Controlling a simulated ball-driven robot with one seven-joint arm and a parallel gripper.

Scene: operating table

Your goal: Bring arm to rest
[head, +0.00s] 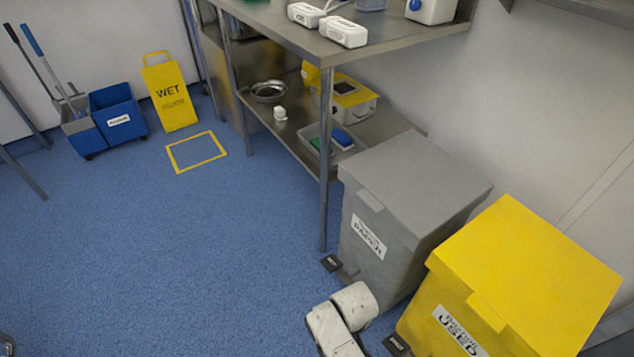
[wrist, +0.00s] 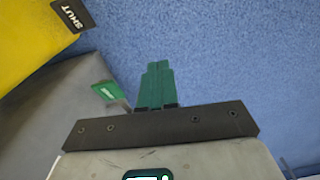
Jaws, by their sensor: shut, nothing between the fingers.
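In the wrist view my gripper (wrist: 156,82) shows as two green fingers pressed together, with nothing between them. It points out over the blue floor (wrist: 230,60). In the head view white links of my arm show at the bottom, in front of the grey bin and beside the yellow bin. My gripper is not visible in the head view.
A grey bin (head: 415,170) and a yellow bin (head: 530,270), both lidded, stand at the right. A steel table (head: 270,35) with a lower shelf is behind. A yellow wet sign (head: 170,92) and blue mop bucket (head: 118,115) stand far left.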

